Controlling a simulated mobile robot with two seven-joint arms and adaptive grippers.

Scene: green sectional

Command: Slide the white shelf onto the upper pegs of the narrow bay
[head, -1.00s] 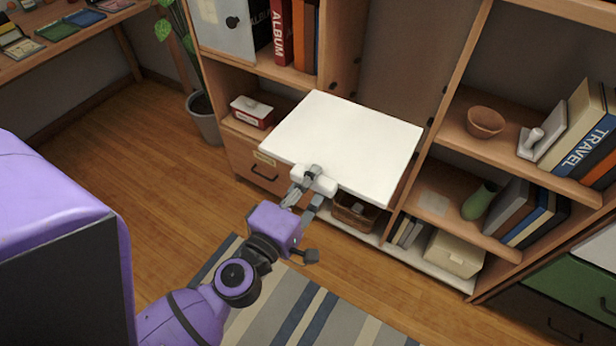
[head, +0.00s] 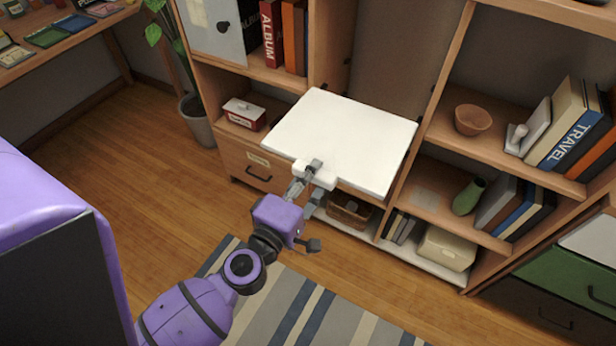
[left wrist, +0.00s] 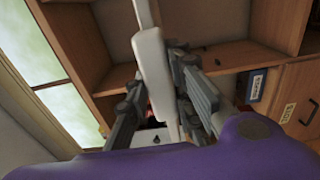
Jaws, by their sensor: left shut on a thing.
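The white shelf (head: 342,140) is a flat square board held about level in front of the narrow bay (head: 395,50), the middle opening of the wooden unit. My left gripper (head: 312,172) is shut on the white block at the shelf's near edge. In the left wrist view, my left gripper (left wrist: 155,90) has its fingers on both sides of that white block, and the shelf shows edge-on. Small dark pegs show on the bay's side walls, one on the right upright (head: 428,118). The shelf hides the bay's lower part. I cannot tell whether its far edge touches any peg.
Right of the bay, a shelf holds a brown bowl (head: 472,120) and books; below stands a green vase (head: 468,196). A red and white box (head: 245,114) sits left. A wicker basket (head: 349,210) is under the shelf. A plant pot (head: 197,120) stands at left.

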